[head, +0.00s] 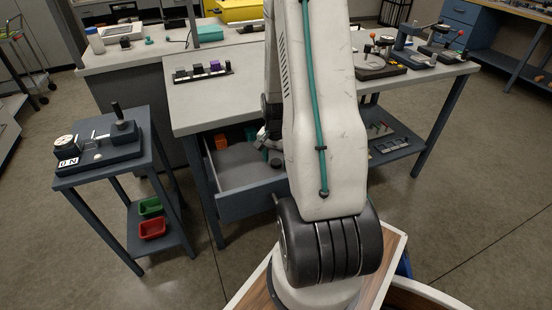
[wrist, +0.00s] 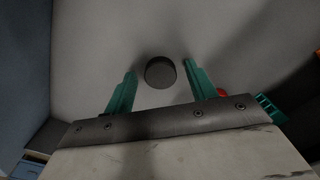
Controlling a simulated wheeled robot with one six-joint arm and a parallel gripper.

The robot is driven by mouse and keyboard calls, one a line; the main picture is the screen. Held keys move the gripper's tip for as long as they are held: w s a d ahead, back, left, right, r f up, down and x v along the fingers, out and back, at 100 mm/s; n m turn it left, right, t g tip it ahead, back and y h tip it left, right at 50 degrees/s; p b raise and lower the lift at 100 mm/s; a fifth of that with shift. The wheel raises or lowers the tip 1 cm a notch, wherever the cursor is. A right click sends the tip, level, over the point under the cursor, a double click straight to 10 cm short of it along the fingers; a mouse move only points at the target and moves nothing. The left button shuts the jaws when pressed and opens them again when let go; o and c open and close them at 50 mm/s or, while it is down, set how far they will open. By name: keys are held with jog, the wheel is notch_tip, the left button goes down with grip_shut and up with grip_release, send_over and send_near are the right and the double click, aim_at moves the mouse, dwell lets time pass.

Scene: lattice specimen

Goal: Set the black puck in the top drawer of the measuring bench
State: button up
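The black puck (wrist: 160,72) lies on the pale floor of the open top drawer (head: 240,203) of the measuring bench (head: 215,108). In the head view a small dark round shape, which looks like the puck (head: 276,162), shows in the drawer beside my arm. My gripper (wrist: 160,70) has its two green fingers spread, with the puck in the gap between their tips and clear space on both sides. In the head view my gripper (head: 265,138) is low over the drawer, partly hidden by my arm.
Orange blocks (head: 221,141) sit at the drawer's back left. A side stand (head: 75,180) with a gauge, a green bin (head: 150,207) and a red bin (head: 152,228) stands left, with floor between.

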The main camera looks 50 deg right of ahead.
aim_at(276, 162)
notch_tip(276, 162, up, 12)
jog(key=w+a+r+n, duration=0.1)
jog(key=a+r+n, duration=0.2)
jog(key=a+r, duration=0.5)
jog(key=s+a+r+n, duration=0.6)
jog(key=s+a, duration=0.1)
jog(key=a, duration=0.4)
jog(key=s+a+r+n+t, duration=0.1)
jog(key=s+a+r+n, duration=0.5)
jog(key=a, duration=0.5)
jog(key=shift+s+a+r, duration=0.15)
jog(key=shift+s, duration=0.25)
